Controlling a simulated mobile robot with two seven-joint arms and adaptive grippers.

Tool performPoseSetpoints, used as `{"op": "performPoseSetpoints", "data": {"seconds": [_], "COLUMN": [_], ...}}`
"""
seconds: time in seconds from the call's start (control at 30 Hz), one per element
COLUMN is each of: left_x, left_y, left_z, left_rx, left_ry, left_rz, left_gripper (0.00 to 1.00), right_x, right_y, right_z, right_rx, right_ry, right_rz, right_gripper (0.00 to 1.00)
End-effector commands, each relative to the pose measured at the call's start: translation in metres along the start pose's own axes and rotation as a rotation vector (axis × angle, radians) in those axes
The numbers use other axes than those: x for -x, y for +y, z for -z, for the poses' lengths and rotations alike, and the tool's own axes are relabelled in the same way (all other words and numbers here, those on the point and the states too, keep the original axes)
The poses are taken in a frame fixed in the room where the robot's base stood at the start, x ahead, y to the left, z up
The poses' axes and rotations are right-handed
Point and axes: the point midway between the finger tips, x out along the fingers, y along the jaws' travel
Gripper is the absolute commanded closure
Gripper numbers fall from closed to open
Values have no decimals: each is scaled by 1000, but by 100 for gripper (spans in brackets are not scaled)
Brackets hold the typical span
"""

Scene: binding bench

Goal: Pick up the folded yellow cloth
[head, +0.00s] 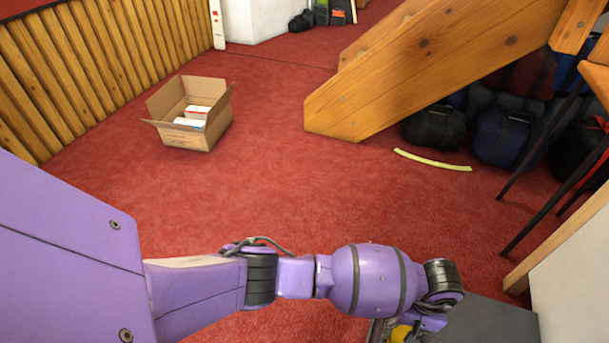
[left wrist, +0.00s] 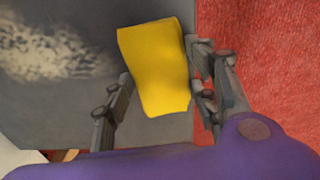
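The folded yellow cloth (left wrist: 155,65) lies between the two fingers of my left gripper (left wrist: 158,62) in the left wrist view. A finger meets the cloth on each side, so the gripper appears shut on it. In the head view only a small part of the cloth (head: 401,333) shows at the bottom edge, beside my left gripper (head: 398,331); my wrist hides the rest. A dark grey surface (head: 490,322) is beneath. I cannot tell whether the cloth touches it. My right gripper is in neither view.
An open cardboard box (head: 190,137) with books stands on the red carpet (head: 270,185). A wooden stair side (head: 430,65) slopes at upper right, with bags (head: 435,128) underneath. A yellow strip (head: 432,161) lies on the floor. Thin dark legs (head: 545,165) stand at the right. The middle floor is clear.

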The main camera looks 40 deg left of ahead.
Motion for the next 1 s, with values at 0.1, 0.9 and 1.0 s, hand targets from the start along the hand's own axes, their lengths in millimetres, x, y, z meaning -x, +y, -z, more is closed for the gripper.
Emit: {"op": "performPoseSetpoints", "data": {"seconds": [0.1, 0.9, 1.0], "left_x": [1, 100, 111], "left_y": [1, -20, -32], "left_z": [1, -41, -65], "left_rx": [0, -6, -5], "left_ry": [3, 10, 8], "left_rz": [-1, -4, -2], "left_gripper": [69, 70, 70], "right_x": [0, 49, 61], "right_y": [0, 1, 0], "right_z": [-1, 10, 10], "right_rx": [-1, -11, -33], "right_ry": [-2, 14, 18], "right_rz": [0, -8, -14], "right_gripper": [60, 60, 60]}}
